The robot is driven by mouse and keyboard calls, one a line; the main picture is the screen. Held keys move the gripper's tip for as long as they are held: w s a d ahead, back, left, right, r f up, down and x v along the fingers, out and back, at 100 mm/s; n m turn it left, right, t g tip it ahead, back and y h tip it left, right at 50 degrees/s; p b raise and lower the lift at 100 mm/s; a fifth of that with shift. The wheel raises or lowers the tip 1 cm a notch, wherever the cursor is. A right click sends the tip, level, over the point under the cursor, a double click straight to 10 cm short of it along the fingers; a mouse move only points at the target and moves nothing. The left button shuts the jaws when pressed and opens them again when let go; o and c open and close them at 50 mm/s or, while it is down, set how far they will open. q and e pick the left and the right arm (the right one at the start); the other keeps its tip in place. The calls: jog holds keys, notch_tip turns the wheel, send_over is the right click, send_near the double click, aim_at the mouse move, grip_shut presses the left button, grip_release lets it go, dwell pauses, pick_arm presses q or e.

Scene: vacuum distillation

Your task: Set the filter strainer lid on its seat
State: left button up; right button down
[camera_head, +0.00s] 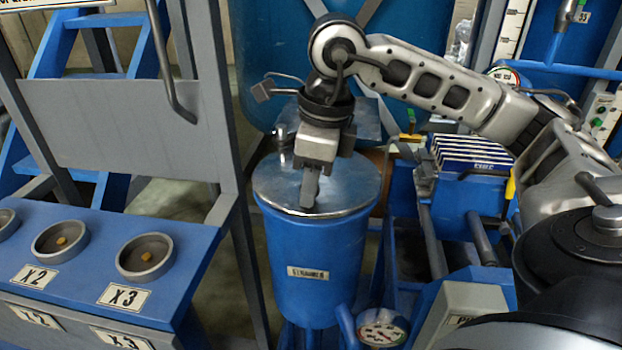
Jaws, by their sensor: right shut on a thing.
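The filter strainer (311,265) is a blue cylinder with a small label on its front, in the middle of the head view. The round metal lid (345,190) lies over its top and looks level; whether it is fully down on its seat I cannot tell. My right gripper (309,192) comes down from above over the lid, its fingers pointing down at the lid's middle. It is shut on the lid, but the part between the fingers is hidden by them. My left gripper is not in view.
A blue panel with round sockets (146,256) marked X2 and X3 stands at left, beside a grey frame (128,125). A pressure gauge (382,328) sits low beside the strainer. Blue-and-white boxes (470,153) and pipes crowd the right.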

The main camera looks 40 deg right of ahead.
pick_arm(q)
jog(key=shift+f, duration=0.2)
pick_arm(e)
jog(key=shift+f, duration=0.2)
jog(key=c, duration=1.1)
grip_release()
jog(key=shift+o, duration=0.2)
pick_arm(q)
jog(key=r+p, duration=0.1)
jog(key=p, duration=0.1)
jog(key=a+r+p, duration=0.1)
jog(key=p, duration=0.2)
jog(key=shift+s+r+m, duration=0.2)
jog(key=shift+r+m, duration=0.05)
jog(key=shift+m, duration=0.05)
pick_arm(e)
notch_tip(320, 180, up, 16)
jog(key=s+d, duration=0.1)
jog(key=s, duration=0.1)
jog(key=shift+d, duration=0.2)
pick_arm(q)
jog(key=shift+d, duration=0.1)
pick_arm(e)
jog(key=shift+f, duration=0.15)
